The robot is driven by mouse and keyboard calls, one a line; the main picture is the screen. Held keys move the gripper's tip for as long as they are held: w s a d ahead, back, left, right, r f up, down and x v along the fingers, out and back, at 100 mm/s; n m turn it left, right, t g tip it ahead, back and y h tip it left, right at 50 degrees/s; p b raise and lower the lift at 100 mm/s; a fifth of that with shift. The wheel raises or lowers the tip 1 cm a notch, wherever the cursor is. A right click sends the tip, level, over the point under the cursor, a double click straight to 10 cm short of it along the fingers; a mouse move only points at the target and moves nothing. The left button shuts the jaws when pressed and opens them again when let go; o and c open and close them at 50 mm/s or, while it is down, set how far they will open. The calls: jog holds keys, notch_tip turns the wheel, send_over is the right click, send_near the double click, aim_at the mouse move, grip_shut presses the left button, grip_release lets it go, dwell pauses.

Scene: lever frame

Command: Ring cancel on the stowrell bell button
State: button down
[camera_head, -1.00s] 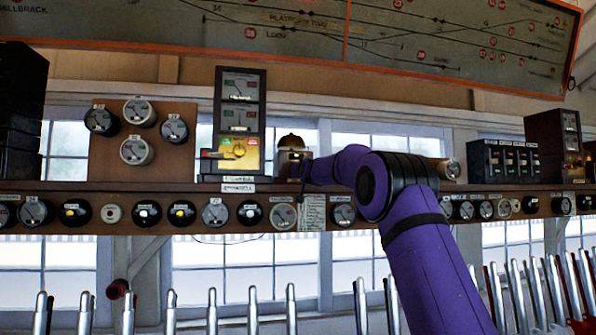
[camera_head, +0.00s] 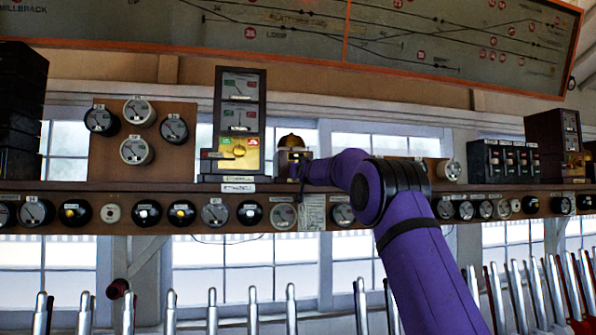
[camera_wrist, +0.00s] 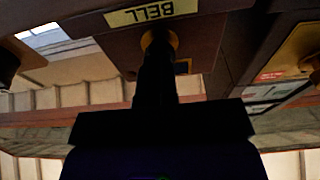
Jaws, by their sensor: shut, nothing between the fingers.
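The bell unit is a small dark wooden box (camera_head: 284,167) with a brass dome (camera_head: 291,141) on top, standing on the shelf right of the tall block instrument (camera_head: 240,112). The shelf label (camera_head: 238,188) below that instrument is too blurred to read surely. In the wrist view, which is upside down, the box front (camera_wrist: 212,45) bears a BELL label (camera_wrist: 152,12) and a round brass button (camera_wrist: 174,42). My gripper (camera_wrist: 158,42) is shut and empty, its dark tips over the button's middle. I cannot tell whether they touch it. In the head view my gripper (camera_head: 303,171) partly hides the box.
The wooden shelf (camera_head: 110,187) carries round dials and plungers along its front. A dial panel (camera_head: 115,175) stands left, and black switch boxes (camera_head: 503,158) stand right. A track diagram (camera_head: 300,35) hangs above. Several metal levers (camera_head: 212,312) rise below, near my arm.

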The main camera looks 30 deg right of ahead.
jog(key=shift+s+a, duration=0.15)
jog(key=shift+s, duration=0.5)
jog(key=shift+w, duration=0.15)
jog(key=shift+w+d, duration=0.2)
jog(key=shift+w, duration=0.4)
jog(key=shift+s, duration=0.1)
jog(key=shift+s+a, duration=0.2)
jog(key=shift+s, duration=0.45)
jog(key=shift+w, duration=0.1)
dwell(2.2)
